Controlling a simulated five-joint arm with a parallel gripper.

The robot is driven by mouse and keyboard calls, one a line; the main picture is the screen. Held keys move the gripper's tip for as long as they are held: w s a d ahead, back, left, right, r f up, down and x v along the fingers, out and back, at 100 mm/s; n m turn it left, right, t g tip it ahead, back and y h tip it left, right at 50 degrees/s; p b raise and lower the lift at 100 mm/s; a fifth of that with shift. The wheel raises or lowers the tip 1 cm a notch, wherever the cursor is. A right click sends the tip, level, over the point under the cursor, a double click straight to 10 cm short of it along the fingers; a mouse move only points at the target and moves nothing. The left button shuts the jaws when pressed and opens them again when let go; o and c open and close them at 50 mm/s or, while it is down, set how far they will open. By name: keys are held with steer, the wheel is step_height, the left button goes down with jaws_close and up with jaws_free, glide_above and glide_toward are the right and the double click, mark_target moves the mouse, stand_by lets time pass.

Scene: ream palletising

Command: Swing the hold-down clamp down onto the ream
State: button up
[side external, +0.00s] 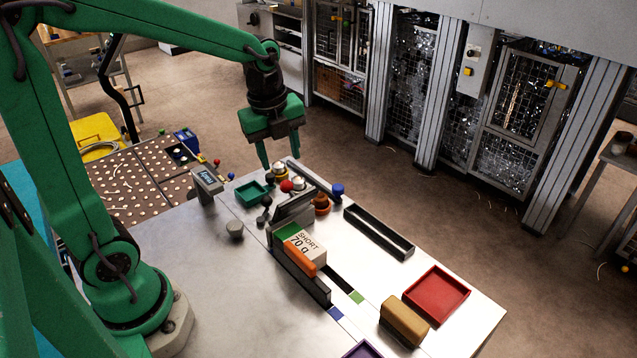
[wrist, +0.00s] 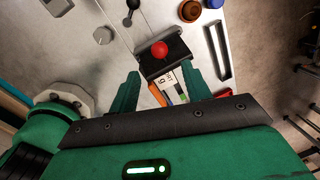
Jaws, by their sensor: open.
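The ream (side external: 305,243), a white block marked "SHORT 70 g" with an orange piece (side external: 299,258) along its side, lies in a dark fixture on the metal table. The hold-down clamp (side external: 293,211) appears as a grey plate tilted up at the ream's far end, with a red ball knob (side external: 286,186) by it. In the wrist view the red knob (wrist: 160,49) sits over the dark plate, with part of the ream (wrist: 168,80) below. My gripper (side external: 280,161) is open and empty, above and beyond the clamp. Its fingertips (wrist: 162,73) flank the ream in the wrist view, clear of the knob.
A green tray (side external: 252,192), a grey knob (side external: 235,229) and several small coloured knobs stand near the clamp. A long black tray (side external: 380,232), a red tray (side external: 436,294) and a brown block (side external: 404,320) lie to the right. The table at left is mostly clear.

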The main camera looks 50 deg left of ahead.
steer(key=c, duration=0.9)
steer(key=shift+n, duration=0.4)
jaws_close()
steer(key=n, duration=0.2)
steer(key=a+n, duration=0.1)
steer(key=n, duration=0.1)
steer(key=shift+w+r, duration=0.3)
steer(key=w+a+r+n+g, duration=0.1)
steer(key=a+r+n, duration=0.1)
steer(key=n, duration=1.4)
steer(key=w+a+r+n+g, duration=0.1)
steer(key=a+n, duration=0.3)
steer(key=n, duration=1.2)
steer(key=shift+w+r, duration=0.35)
steer(key=shift+r, duration=0.05)
